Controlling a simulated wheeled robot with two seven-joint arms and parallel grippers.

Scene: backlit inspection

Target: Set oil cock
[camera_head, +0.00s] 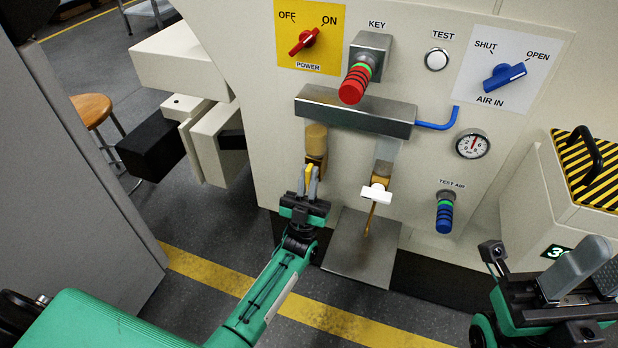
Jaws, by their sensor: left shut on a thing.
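My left gripper (311,178) reaches up from below and is shut on the yellow handle (308,173) of the left cock. That cock has a brass body (318,160) under an amber cup (316,137), hanging from a grey metal block (355,112). The gripper hides part of its lower end. A second cock with a white handle (377,195) and a thin brass spout (370,218) hangs to the right, under a clear cup (387,149). No label names either cock. My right gripper (588,272) is at the lower right, away from the cocks; its opening is unclear.
The panel bears a red POWER switch (304,41), a red-ringed key knob (353,84), a TEST button (436,59), a blue AIR IN lever (504,77), a gauge (472,145) and a blue TEST AIR knob (445,214). A metal plate (360,255) lies below the cocks.

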